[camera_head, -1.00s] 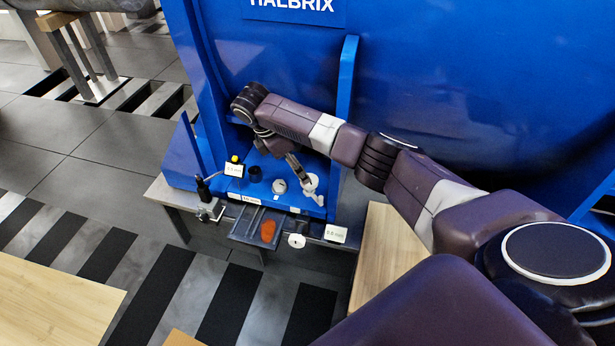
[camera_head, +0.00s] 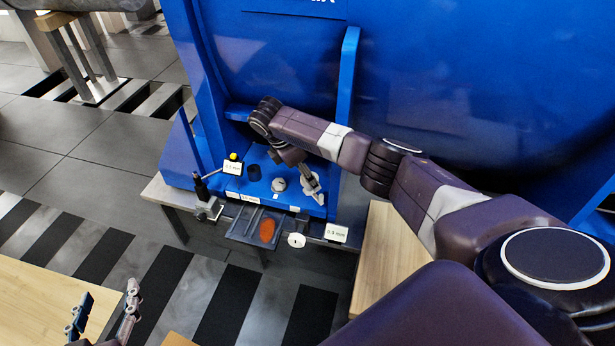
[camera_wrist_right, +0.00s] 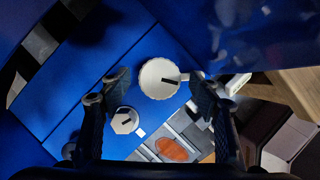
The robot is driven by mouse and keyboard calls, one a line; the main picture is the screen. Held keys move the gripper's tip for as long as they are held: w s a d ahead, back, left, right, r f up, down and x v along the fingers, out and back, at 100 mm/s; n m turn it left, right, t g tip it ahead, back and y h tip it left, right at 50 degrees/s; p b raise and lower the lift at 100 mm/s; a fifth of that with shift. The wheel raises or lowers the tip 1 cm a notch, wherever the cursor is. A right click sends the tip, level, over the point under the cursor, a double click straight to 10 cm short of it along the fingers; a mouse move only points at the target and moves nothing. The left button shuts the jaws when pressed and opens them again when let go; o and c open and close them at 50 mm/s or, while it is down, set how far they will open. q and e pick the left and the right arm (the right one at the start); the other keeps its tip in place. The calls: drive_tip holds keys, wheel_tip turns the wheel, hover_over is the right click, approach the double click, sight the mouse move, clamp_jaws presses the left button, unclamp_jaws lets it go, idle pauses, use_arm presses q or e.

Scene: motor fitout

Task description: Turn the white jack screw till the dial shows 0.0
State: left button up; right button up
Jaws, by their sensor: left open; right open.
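The gripper is open; contact cannot be told. In the head view my right gripper (camera_head: 308,180) is over the right end of the blue shelf, hiding part of the knob. A smaller white piece with a dark slot (camera_wrist_right: 124,120) is beside it. A white disc (camera_head: 297,240) hangs at the shelf's front; no dial reading is legible. My left gripper (camera_head: 104,316) is open and empty at the lower left.
A grey tray (camera_head: 240,226) holds an orange piece (camera_head: 267,230). A blue upright (camera_head: 346,110) stands close beside the right arm. Wooden tops flank the striped floor.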

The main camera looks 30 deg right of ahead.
use_arm(q)
drive_tip(key=shift+w+d+r, duration=0.1)
drive_tip(key=shift+w+r, duration=0.05)
drive_tip(key=shift+r, duration=0.2)
use_arm(e)
drive_tip(key=shift+d+f, duration=0.1)
drive_tip(key=shift+f, duration=0.05)
drive_tip(key=shift+c, duration=0.4)
drive_tip(key=c, duration=1.1)
use_arm(q)
drive_tip(key=shift+f, duration=0.1)
